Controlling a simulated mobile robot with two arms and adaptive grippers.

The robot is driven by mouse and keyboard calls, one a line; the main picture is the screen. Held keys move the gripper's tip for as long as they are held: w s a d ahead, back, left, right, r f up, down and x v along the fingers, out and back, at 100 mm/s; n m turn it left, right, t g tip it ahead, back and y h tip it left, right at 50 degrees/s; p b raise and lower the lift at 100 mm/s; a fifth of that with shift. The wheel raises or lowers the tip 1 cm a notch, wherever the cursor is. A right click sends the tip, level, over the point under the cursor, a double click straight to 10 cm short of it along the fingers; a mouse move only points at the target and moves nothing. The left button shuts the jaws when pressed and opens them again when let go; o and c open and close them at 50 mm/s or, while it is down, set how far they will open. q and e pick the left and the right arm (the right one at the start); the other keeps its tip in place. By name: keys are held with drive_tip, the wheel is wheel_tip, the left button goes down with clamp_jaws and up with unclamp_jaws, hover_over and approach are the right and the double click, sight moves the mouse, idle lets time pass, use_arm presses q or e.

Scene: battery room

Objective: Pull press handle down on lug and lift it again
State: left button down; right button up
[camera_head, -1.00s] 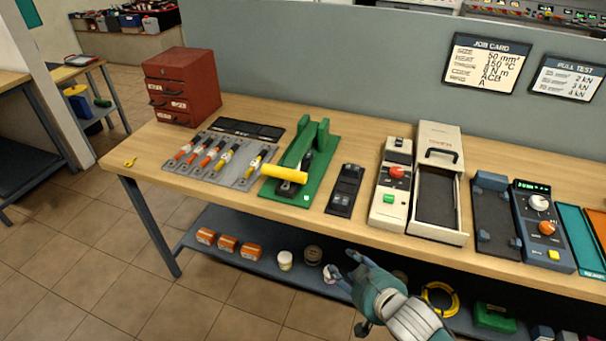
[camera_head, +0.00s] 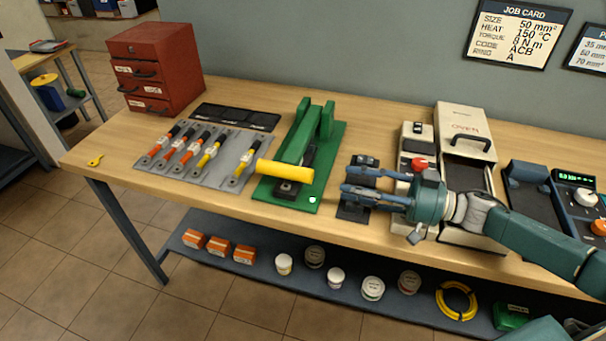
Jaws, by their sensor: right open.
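The green press (camera_head: 325,150) stands on the bench, left of centre. Its yellow handle (camera_head: 285,172) lies low and crosswise at the front, over a dark block (camera_head: 287,189). A lug in the press is too small or hidden to make out. My right gripper (camera_head: 346,180) reaches in from the right, open and empty. Its fingers point left at the handle's right end, with a gap between. It hovers over a small dark stand (camera_head: 352,212) and partly hides it. My left gripper is not in view.
The oven (camera_head: 465,120) and a cream device with a red knob (camera_head: 416,140) stand to the right, partly behind my arm.

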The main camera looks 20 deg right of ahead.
sight(309, 177)
drive_tip(key=shift+s+r, duration=0.1)
drive_tip(key=shift+s, duration=0.05)
drive_tip(key=p+x, duration=0.1)
drive_tip(key=x, duration=0.2)
drive_tip(key=shift+w+a+r, duration=0.15)
drive_tip(key=shift+w+a, duration=0.05)
drive_tip(key=shift+a, duration=0.1)
drive_tip(key=x, duration=0.3)
drive_tip(key=shift+w+a, duration=0.1)
drive_tip(key=shift+a, duration=0.05)
drive_tip(key=shift+f+p+x, duration=0.2)
drive_tip(key=shift+p+x, duration=0.35)
drive_tip(key=shift+x, duration=1.35)
drive_tip(key=shift+c, duration=0.8)
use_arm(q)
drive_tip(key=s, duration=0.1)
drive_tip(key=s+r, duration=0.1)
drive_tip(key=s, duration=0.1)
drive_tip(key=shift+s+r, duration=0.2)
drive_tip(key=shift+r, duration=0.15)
use_arm(e)
clamp_jaws()
